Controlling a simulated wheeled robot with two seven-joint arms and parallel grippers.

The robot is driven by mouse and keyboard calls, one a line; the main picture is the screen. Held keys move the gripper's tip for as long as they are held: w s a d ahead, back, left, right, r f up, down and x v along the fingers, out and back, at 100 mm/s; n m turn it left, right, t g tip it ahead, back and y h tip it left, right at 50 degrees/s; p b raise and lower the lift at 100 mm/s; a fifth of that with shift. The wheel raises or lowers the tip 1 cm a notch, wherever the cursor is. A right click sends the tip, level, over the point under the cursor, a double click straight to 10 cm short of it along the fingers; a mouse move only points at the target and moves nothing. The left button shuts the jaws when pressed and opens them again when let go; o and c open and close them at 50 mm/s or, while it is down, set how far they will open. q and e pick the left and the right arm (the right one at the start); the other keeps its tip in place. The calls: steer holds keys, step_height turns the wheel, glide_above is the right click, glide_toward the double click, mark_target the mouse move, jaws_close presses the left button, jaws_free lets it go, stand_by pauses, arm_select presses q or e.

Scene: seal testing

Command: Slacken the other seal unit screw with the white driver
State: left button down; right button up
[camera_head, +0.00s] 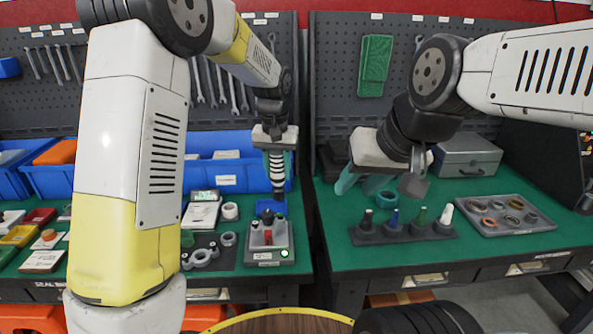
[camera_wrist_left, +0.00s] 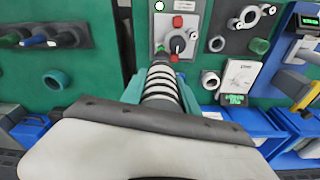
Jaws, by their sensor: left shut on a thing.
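My left gripper (camera_head: 278,163) is shut on a black-and-white striped cylinder (camera_head: 277,172), held upright with its dark end down. The cylinder hangs above a grey fixture (camera_head: 283,254) with red and black knobs. In the left wrist view the striped cylinder (camera_wrist_left: 160,82) sits between teal fingers, and its end overlaps the fixture (camera_wrist_left: 160,33); I cannot tell whether they touch. My right gripper (camera_head: 381,178) is open above the right table, behind the rack.
Black, blue (camera_head: 393,218) and green drivers share the rack. A tray of rings (camera_head: 520,228) lies to its right, with a grey case (camera_head: 467,160) behind. Blue bins (camera_head: 235,177) line the left table's back.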

mark_target(280, 190)
arm_select(q)
steer(key=shift+w+d+f, duration=0.15)
steer(key=shift+f, duration=2.3)
steer(key=shift+f, duration=1.05)
steer(key=shift+r, duration=0.15)
stand_by(0.5)
steer(key=shift+r, duration=3.55)
